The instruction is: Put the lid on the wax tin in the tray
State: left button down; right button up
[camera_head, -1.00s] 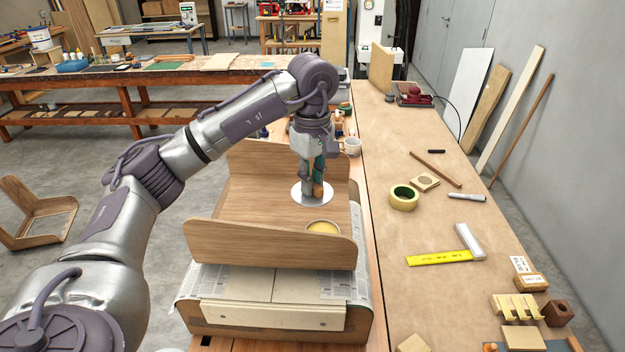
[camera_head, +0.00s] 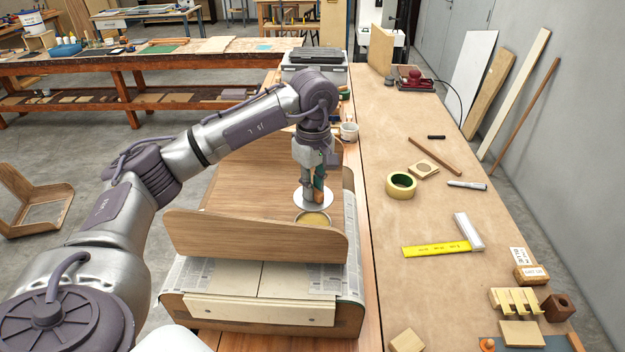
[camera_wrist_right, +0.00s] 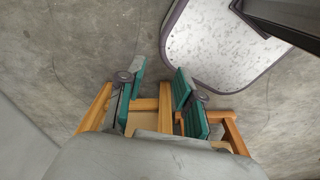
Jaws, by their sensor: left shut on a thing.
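The wax tin (camera_head: 316,219), round with a yellowish top, sits in the bent-wood tray (camera_head: 250,237) behind its front wall. The white round lid (camera_head: 300,203) hangs level under my left gripper (camera_head: 313,193), which is shut on it from above. In the head view the lid overlaps the far part of the tin, and I cannot tell whether they touch. My right gripper (camera_wrist_right: 158,98) shows only in the right wrist view, with its teal-padded fingers apart over the grey floor.
The tray rests on a paper-covered form (camera_head: 262,278). On the bench at right are a tape roll (camera_head: 401,186), a yellow-and-grey square (camera_head: 437,249) and wooden blocks (camera_head: 516,301). A white mug (camera_head: 349,132) stands behind the tray.

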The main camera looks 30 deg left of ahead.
aim_at(313, 203)
pick_arm(q)
jog(key=shift+f+b, duration=0.35)
jog(key=shift+f, duration=0.25)
jog(key=shift+s+f, duration=0.15)
jog(key=shift+f, duration=0.2)
jog(key=shift+s+f+b, duration=0.1)
jog(key=shift+f+b, duration=0.55)
jog(key=shift+f, duration=0.05)
jog(key=shift+f+b, duration=0.3)
jog(key=shift+f, duration=0.35)
pick_arm(e)
jog(key=f, duration=0.1)
jog(key=w+f, duration=0.1)
jog(key=shift+d+f, duration=0.1)
jog(key=shift+f, duration=0.2)
jog(key=shift+s+d, duration=0.1)
jog(key=shift+f, duration=0.1)
pick_arm(q)
jog(key=shift+f+b, duration=0.35)
jog(key=shift+b, duration=0.05)
pick_arm(e)
jog(key=shift+f, duration=0.35)
